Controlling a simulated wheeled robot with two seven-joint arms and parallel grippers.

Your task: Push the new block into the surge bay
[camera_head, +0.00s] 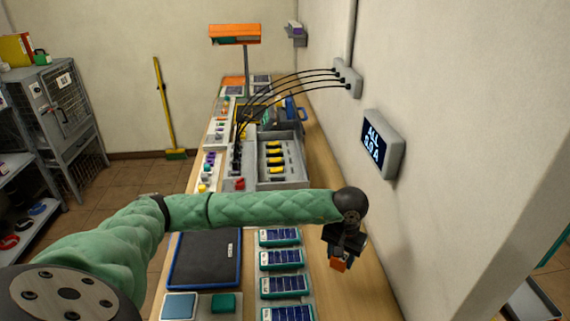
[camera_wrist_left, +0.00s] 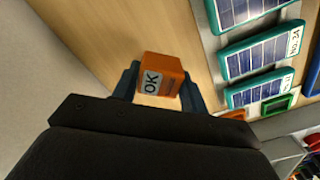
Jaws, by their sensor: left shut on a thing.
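My left gripper (camera_head: 340,254) is over the right part of the bench, near the wall. It is shut on an orange block (camera_wrist_left: 160,76) with a pale "OK" label, which shows between its two fingers in the left wrist view. In the head view the orange block (camera_head: 338,265) shows small below the gripper. A grey tray with bays (camera_head: 284,183) stands farther back on the bench, with black and yellow items in it. I cannot tell which bay is the surge bay. My right gripper is not in view.
Blue panels in teal frames (camera_head: 281,260) lie in a column left of the gripper. A dark blue-edged mat (camera_head: 205,258) lies beside them. A wall display (camera_head: 383,143) and black cables (camera_head: 300,77) are at the right and back. Bare wood (camera_head: 355,298) lies along the wall.

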